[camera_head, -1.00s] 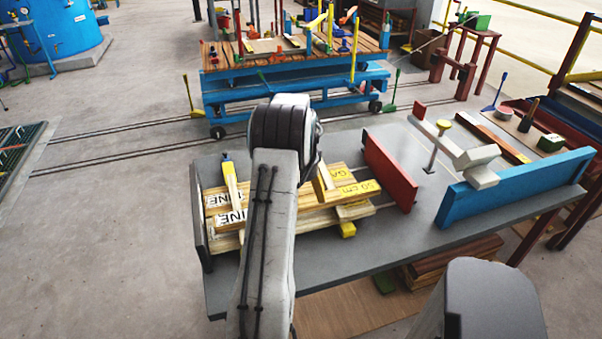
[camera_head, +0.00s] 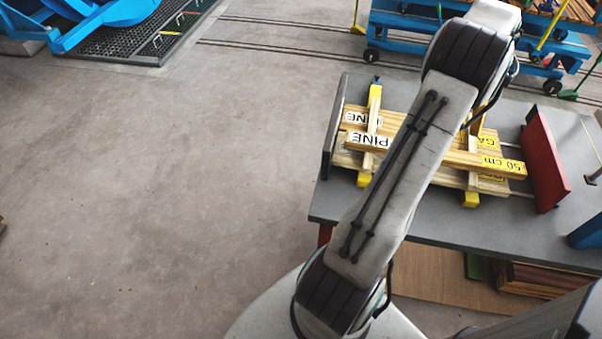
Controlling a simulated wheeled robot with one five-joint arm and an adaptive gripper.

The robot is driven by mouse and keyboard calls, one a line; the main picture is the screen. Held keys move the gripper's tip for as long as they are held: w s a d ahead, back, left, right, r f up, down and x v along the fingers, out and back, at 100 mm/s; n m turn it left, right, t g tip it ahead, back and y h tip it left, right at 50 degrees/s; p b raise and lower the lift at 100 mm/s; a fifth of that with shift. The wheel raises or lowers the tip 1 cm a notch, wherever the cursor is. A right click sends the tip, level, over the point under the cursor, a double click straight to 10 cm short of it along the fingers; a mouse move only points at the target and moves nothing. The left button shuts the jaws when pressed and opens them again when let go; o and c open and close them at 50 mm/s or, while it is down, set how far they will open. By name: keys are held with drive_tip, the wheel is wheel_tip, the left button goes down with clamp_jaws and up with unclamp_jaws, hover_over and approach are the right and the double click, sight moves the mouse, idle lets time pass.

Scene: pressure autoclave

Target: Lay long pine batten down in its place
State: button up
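A long pale pine batten (camera_head: 455,158), marked "PINE" near its left end and "50 cm" on its yellow right end, lies over the top of a low stack at a slight slant. Under or beside it are other battens, one with a "PINE" label (camera_head: 362,117) and one with a yellow "GA" end. A left crosspiece (camera_head: 374,98) and a right crosspiece (camera_head: 471,199), both yellow-ended, run across the stack. My arm passes in front of the stack's middle. My gripper is hidden behind my arm, so I cannot see whether it touches the batten.
The stack is on a grey table (camera_head: 345,205), between a dark upright plate (camera_head: 331,140) on the left and a red upright plate (camera_head: 545,160) on the right. A blue block (camera_head: 588,232) is at the right edge. Dark boards (camera_head: 540,280) lie below the table. Open floor is on the left.

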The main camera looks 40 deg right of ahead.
drive_tip(key=w+a+r+n, duration=0.3)
drive_tip(key=w+a+n, duration=0.15)
drive_tip(key=a, duration=0.25)
drive_tip(key=w+a+r+n+t+h, duration=0.1)
drive_tip(key=w+a+r+n, duration=0.2)
drive_tip(key=w+a, duration=0.4)
drive_tip(key=w+a+r+n, duration=0.3)
drive_tip(key=w+a+n, duration=0.15)
drive_tip(key=a, duration=0.35)
drive_tip(key=a+n+t, duration=0.2)
drive_tip(key=a+n, duration=0.5)
drive_tip(key=a, duration=0.8)
drive_tip(key=s+a+f+n+t+y, duration=0.1)
drive_tip(key=s+a+f+n, duration=0.1)
drive_tip(key=s+a+n, duration=0.6)
drive_tip(key=a+n, duration=0.1)
drive_tip(key=a, duration=0.2)
drive_tip(key=shift+s+a+f+n, duration=0.25)
drive_tip(key=shift+s+f+n, duration=0.05)
drive_tip(key=shift+s+f, duration=0.1)
drive_tip(key=shift+w+d, duration=0.1)
drive_tip(key=shift+d, duration=0.05)
